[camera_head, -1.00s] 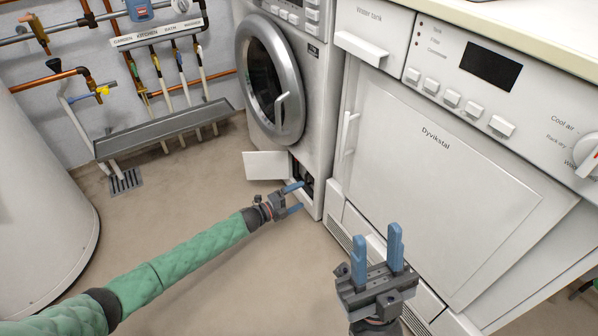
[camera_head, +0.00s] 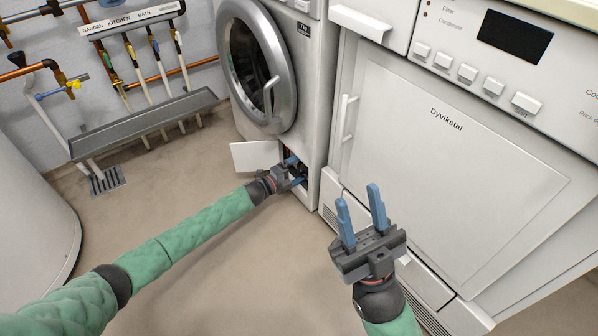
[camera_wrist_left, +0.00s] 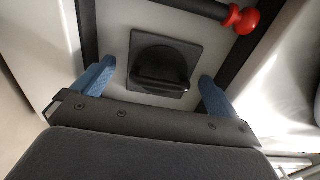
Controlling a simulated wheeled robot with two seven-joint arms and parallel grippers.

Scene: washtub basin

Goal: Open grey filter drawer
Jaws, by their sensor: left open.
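The open filter compartment (camera_head: 297,168) is low on the front of the washing machine (camera_head: 290,90), with its white flap (camera_head: 255,155) swung out to the left. In the left wrist view, a dark grey square piece with a round recess and a grip bar (camera_wrist_left: 160,68), seemingly the filter drawer, sits in a pale panel. Contact cannot be told. My right gripper (camera_head: 358,197) is open and empty in front of the dryer.
A black hose with a red end (camera_wrist_left: 242,20) lies above the grey piece in the left wrist view. The white dryer (camera_head: 450,140) stands to the right. The washer's round door (camera_head: 258,65) is above the compartment.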

